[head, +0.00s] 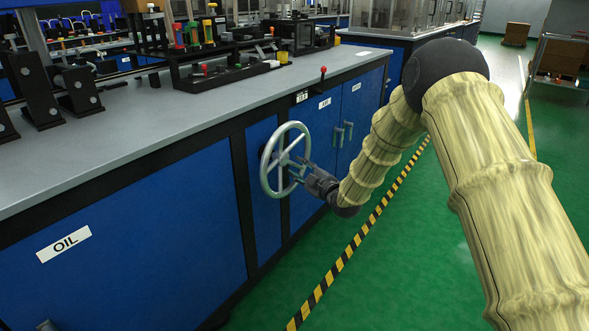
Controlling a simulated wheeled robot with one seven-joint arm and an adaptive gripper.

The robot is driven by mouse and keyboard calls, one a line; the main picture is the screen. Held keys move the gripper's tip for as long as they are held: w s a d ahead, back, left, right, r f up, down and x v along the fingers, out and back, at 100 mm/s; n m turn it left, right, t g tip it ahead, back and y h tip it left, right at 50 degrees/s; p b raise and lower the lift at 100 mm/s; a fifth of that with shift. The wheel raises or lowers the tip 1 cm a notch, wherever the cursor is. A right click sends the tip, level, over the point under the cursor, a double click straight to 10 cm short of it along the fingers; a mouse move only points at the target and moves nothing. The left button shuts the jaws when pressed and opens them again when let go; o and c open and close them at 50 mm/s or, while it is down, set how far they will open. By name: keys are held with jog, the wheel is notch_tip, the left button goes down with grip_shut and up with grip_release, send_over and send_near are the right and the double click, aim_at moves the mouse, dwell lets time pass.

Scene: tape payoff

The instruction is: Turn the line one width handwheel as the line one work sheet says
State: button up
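A grey spoked handwheel (266,172) stands out from the blue front of the long bench, its face turned to the right. My gripper (299,171) is at the right side of the wheel, with its dark fingers at or very near the rim and a spoke. The view is too small to tell whether the fingers are closed on the rim or only beside it. My arm comes in from the right. I cannot make out any line one work sheet in this view.
Green floor with a yellow-black stripe (350,248) lies clear in front.

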aim_at(296, 166)
jog(key=shift+b+x, duration=0.3)
jog(key=shift+x, duration=1.4)
grip_shut()
